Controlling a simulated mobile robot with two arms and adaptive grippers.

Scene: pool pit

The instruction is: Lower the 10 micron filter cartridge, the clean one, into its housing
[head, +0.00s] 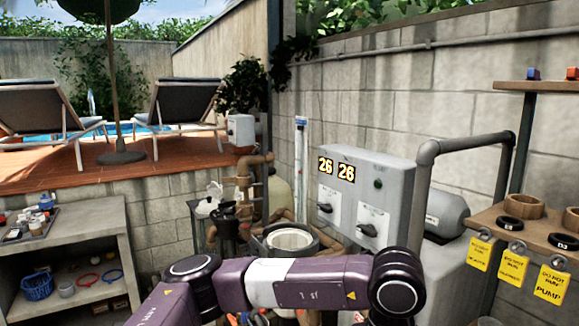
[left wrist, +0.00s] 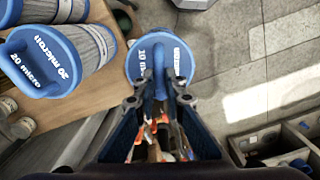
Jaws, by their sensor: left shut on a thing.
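The 10 micron filter cartridge (left wrist: 138,62) shows in the left wrist view as a round blue cap with white "10 micron" lettering. My left gripper (left wrist: 160,88) is shut on the raised handle across this cap. The cartridge's body is hidden below the cap, so I cannot see how clean it is. In the head view an open round vessel (head: 291,240) with a dark rim and pale inside stands beyond my arm; it looks like a filter housing. My left gripper is outside the head view, and my right gripper is in neither view.
A blue-capped 20 micron cartridge (left wrist: 38,62) lies on a wooden surface (left wrist: 112,75), with another pleated cartridge beside it. A grey control box (head: 367,195) and pipes (head: 432,150) stand near the vessel. A shelf (head: 545,240) with yellow tags is at right. Paving (left wrist: 235,75) shows below.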

